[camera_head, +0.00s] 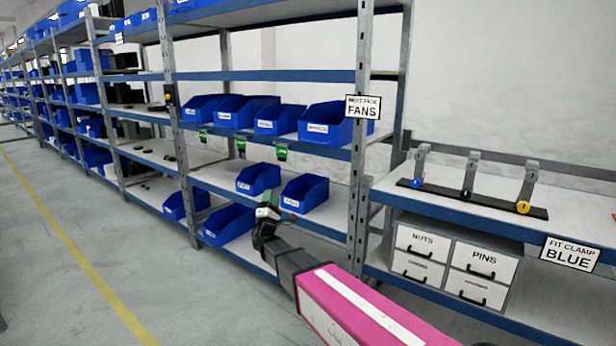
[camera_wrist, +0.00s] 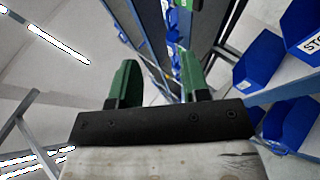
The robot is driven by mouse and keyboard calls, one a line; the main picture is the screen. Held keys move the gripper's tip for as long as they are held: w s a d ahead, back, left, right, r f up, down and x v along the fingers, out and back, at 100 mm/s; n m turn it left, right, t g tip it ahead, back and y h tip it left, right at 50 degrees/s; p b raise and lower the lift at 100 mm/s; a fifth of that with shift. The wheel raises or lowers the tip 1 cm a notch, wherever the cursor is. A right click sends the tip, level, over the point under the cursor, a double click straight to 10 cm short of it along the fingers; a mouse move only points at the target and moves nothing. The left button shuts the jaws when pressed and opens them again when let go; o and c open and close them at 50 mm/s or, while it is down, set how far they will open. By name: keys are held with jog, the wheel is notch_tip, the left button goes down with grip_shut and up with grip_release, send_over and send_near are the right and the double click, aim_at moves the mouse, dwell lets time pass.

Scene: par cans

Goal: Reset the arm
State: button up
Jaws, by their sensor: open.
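My arm reaches out from the lower right in the head view, with a pink section nearest the camera. My gripper (camera_head: 268,212) is in front of the lower bins of the shelf rack. In the wrist view my gripper (camera_wrist: 158,80) shows two green fingers standing well apart on a black mount. Nothing is between the fingers. A pale, worn surface (camera_wrist: 165,163) fills the bottom of the wrist view, below the black mount.
More bins (camera_head: 304,192) sit lower, near my gripper. At right, a bench (camera_head: 470,208) bears clamps (camera_head: 469,174) above drawers (camera_head: 480,264). The floor (camera_head: 50,250) at left is clear.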

jog(key=s+d+f+m+g+h, duration=0.25)
jog(key=d+f+m+g, duration=0.2)
jog(key=d, duration=0.55)
jog(key=s+d+f+m+g+h, duration=0.2)
jog(key=d+f+m+g+h, duration=0.3)
jog(key=d, duration=0.5)
jog(key=s+d+f+m+g+h, duration=0.3)
jog(key=d+f+m+g, duration=0.15)
jog(key=d+g, duration=0.4)
jog(key=s+d+f+m+g+y, duration=0.55)
jog(key=s+d+f, duration=0.3)
jog(key=s, duration=0.25)
jog(key=s+a+f+m+g+y, duration=0.1)
jog(key=s+a+f+g+y, duration=0.1)
jog(key=s+y, duration=0.5)
jog(key=shift+s+a+f+y, duration=0.3)
jog(key=shift+s+a+f, duration=0.2)
jog(key=shift+s+a, duration=0.4)
jog(key=shift+d+m, duration=0.1)
jog(key=shift+m, duration=0.15)
